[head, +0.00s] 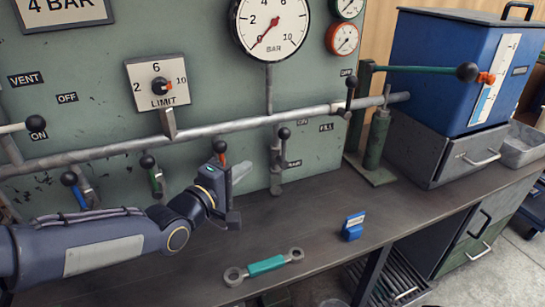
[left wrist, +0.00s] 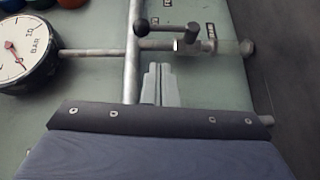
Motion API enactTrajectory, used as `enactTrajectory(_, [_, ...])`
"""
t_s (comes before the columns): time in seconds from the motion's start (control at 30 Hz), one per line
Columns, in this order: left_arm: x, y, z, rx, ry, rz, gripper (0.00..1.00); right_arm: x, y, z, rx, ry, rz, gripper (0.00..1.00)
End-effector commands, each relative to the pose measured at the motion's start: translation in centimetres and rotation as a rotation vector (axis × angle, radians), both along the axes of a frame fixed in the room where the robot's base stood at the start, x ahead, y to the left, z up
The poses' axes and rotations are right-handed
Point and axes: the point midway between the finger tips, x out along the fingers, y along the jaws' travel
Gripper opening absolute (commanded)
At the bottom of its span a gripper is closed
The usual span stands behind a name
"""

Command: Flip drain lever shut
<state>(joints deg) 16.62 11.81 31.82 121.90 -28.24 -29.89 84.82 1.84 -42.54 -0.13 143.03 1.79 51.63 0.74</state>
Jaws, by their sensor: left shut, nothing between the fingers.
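The drain lever (head: 284,133) has a black knob and stands up from its valve on the short stub below the grey pipe. A partly hidden label, of which the last letters show, is beside it. In the left wrist view the lever (left wrist: 165,28) lies just beyond my fingertips, with its black knob toward the main pipe. My left gripper (head: 240,172) is left of the drain valve in the head view. Its pale fingers are together and empty in the left wrist view (left wrist: 158,68), apart from the lever as far as I can tell. My right gripper is not in view.
The horizontal pipe (head: 235,125) crosses the green panel. Other levers with orange (head: 220,147), green (head: 148,162) and blue (head: 69,179) parts are close to my left arm. A teal-handled wrench (head: 265,265) and a blue block (head: 353,226) lie on the bench, with clear space between.

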Motion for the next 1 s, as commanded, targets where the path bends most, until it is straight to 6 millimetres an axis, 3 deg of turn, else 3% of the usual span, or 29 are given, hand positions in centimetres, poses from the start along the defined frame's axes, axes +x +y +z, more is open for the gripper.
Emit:
enactTrajectory(0.07, [0.2,-0.5,-0.5,-0.044,-0.005,-0.013,0.0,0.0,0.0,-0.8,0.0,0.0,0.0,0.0])
enactTrajectory(0.57, [0.7,-1.0,-0.2,-0.072,-0.008,-0.021,0.0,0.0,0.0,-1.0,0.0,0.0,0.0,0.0])
enactTrajectory(1.0, [6.7,-5.1,-0.4,-0.071,-0.007,-0.022,0.0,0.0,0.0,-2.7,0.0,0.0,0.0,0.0])
